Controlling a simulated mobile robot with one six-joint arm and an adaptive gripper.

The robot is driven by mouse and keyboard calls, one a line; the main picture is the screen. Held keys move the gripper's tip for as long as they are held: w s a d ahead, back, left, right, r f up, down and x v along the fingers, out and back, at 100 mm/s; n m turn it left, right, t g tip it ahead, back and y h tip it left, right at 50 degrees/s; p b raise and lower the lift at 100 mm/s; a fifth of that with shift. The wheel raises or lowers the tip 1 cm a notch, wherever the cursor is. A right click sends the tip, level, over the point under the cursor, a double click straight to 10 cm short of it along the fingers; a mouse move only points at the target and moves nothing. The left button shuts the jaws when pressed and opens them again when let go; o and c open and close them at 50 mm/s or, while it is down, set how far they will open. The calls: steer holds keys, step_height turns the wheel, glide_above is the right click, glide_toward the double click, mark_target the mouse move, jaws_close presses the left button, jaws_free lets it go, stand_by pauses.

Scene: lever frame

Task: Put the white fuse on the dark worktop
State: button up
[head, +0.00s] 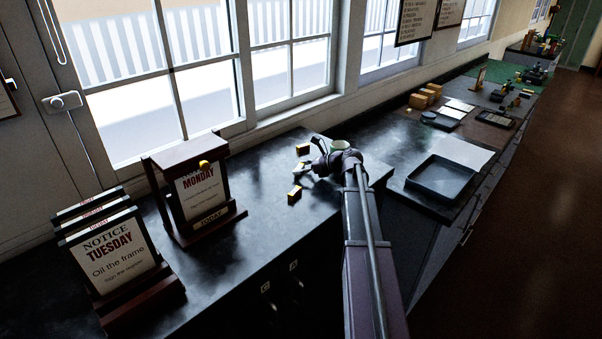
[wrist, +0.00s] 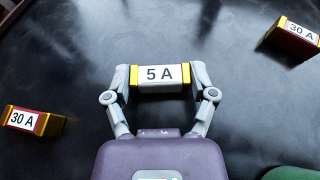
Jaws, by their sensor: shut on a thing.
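The white fuse (wrist: 160,77), marked 5 A and with yellow ends, sits lengthwise between my gripper's fingertips in the wrist view. My gripper (wrist: 162,80) is shut on it, one finger at each yellow end. It is over the dark worktop (wrist: 90,60); I cannot tell whether the fuse touches the surface. In the head view, my gripper (head: 308,168) is over the far part of the worktop (head: 262,185), and the fuse is hard to make out there.
Two red fuses marked 30 A lie apart on the worktop, one at left (wrist: 35,121) and one at upper right (wrist: 296,36). A green rounded thing (wrist: 290,173) is at the lower right. A MONDAY notice frame (head: 200,190) and TUESDAY boards (head: 115,245) stand at left.

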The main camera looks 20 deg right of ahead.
steer(key=shift+f, duration=0.25)
steer(key=o, duration=0.8)
steer(key=shift+o, duration=0.2)
steer(key=shift+r, duration=0.15)
steer(key=shift+r, duration=0.1)
steer(key=shift+s+d+r, duration=0.15)
steer(key=shift+s, duration=0.05)
steer(key=p+v, duration=0.4)
steer(key=v, duration=0.6)
steer(key=shift+s+d+r+p, duration=0.2)
steer(key=shift+s+d+p, duration=0.1)
steer(key=shift+s+d, duration=0.2)
steer(key=shift+c, duration=0.2)
